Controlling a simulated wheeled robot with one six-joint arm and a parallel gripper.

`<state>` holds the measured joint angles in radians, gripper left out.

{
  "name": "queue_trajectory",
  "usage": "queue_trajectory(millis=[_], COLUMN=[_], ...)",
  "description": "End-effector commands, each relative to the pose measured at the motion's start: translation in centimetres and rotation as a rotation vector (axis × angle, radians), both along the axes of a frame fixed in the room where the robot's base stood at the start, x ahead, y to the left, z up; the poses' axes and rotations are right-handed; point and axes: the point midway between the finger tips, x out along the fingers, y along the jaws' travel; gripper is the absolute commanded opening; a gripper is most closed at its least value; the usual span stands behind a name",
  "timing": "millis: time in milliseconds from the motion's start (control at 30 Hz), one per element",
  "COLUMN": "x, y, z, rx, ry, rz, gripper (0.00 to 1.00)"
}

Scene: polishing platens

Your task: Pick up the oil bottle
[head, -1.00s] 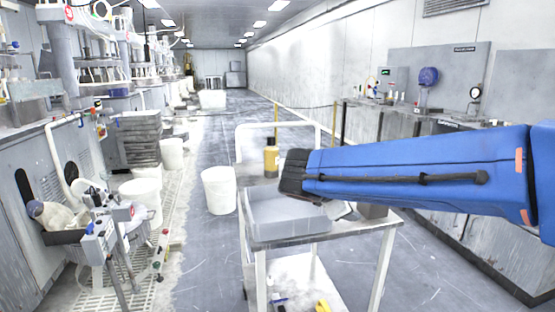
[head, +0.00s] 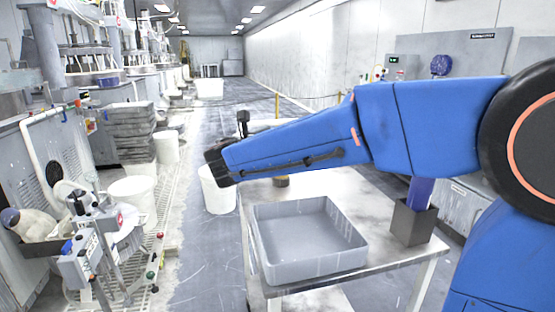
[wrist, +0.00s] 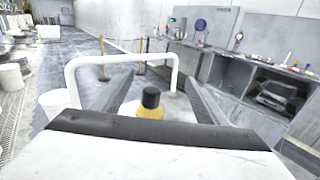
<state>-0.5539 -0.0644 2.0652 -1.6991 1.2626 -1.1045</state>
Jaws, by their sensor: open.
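The oil bottle (wrist: 151,106), yellow with a black cap, stands upright on the table top in the wrist view. My gripper (wrist: 158,76) is open, with one grey finger on each side of the bottle in that view. The bottle's lower part is hidden behind the gripper body. Whether the fingers are level with the bottle or still short of it is hard to tell. In the head view my blue arm covers most of the bottle; only a small brownish piece, apparently its base (head: 282,182), shows below the arm.
A grey open tray (head: 310,262) sits on the table, looking empty. A dark square holder (head: 413,222) with a blue-purple item stands at the table's right. A white rail (wrist: 120,58) rises behind the bottle. White buckets (head: 217,193) stand on the floor to the left.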

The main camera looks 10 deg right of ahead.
Motion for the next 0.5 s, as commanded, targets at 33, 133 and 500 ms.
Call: queue_trajectory(millis=[33, 133, 500], x=[0.2, 0.4, 0.4], y=[0.4, 0.7, 0.7], z=[0.1, -0.2, -6.2], rx=[-0.014, -0.029, -0.028], ry=[0.001, 0.001, 0.003], rz=[0.006, 0.011, 0.011], gripper=[0.68, 0.68, 0.68])
